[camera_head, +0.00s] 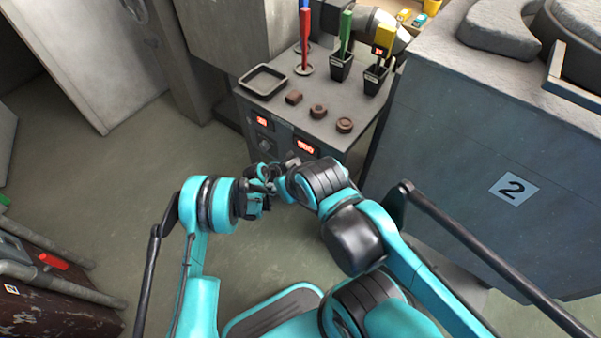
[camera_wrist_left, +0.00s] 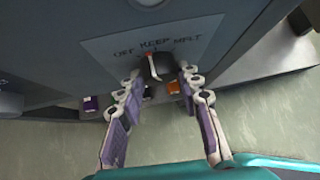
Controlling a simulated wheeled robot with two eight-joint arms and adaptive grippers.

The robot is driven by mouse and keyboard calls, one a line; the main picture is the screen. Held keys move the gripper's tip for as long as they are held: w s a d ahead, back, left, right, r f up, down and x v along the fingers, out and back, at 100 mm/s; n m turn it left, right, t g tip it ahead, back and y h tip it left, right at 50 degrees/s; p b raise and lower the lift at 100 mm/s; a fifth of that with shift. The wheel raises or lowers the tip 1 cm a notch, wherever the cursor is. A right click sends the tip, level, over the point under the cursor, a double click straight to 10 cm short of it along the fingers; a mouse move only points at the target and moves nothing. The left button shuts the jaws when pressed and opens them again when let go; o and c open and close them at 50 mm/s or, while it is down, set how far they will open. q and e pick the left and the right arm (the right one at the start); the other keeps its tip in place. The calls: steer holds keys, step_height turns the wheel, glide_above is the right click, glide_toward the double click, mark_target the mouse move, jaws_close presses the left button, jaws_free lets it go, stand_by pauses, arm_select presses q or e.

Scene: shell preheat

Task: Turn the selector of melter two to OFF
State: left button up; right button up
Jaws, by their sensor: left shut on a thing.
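The selector (camera_wrist_left: 158,68) is a dark knob with a pale and red pointer, under the labels OFF, KEEP and MELT on a grey plate (camera_wrist_left: 110,44) in the left wrist view. The pointer's upper end appears to lie below KEEP. My left gripper (camera_wrist_left: 163,76) has its fingers on either side of the knob and is shut on it. In the head view my left gripper (camera_head: 268,182) is at the front of the grey cabinet (camera_head: 340,122), and the selector is hidden. My right arm ends close beside it; its fingers cannot be made out.
The cabinet front has red displays (camera_head: 305,147). On its top are a black tray (camera_head: 263,80), several brown pieces (camera_head: 318,111) and holders with coloured handles (camera_head: 346,35). A large grey block (camera_head: 450,130) marked 2 stands to the right.

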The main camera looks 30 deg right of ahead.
arm_select(q)
steer(key=n+g+h, duration=0.1)
steer(key=n+g, duration=0.1)
steer(key=g, duration=0.1)
steer(key=shift+w+f+h, duration=0.1)
steer(key=shift+w+h, duration=0.1)
steer(key=shift+h, duration=0.2)
steer(key=shift+g, duration=0.3)
steer(key=o, duration=1.2)
steer(key=shift+c, duration=0.2)
steer(key=shift+a, duration=0.1)
steer(key=v, duration=1.2)
steer(key=shift+f, duration=0.1)
